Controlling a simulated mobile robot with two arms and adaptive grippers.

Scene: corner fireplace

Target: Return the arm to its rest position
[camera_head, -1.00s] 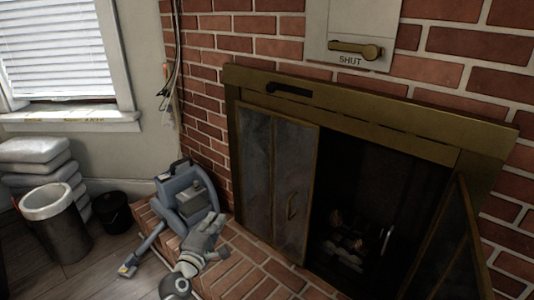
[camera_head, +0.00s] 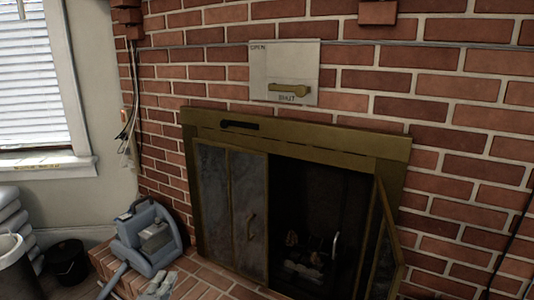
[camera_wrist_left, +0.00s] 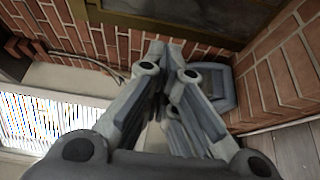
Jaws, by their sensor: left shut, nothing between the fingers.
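My left gripper (camera_head: 160,285) shows at the bottom edge of the head view, partly cut off, low in front of the brick hearth. In the left wrist view its grey fingers (camera_wrist_left: 170,75) are shut with nothing between them. No object is in its grasp. My right gripper is in neither view.
A brass-framed fireplace (camera_head: 300,152) stands at the centre, its right door (camera_head: 382,250) swung open. A blue-grey machine (camera_head: 148,237) stands left on the hearth, close to my gripper. A dark bucket (camera_head: 68,262) and bin (camera_head: 14,272) are far left. A damper plate (camera_head: 270,65) is above.

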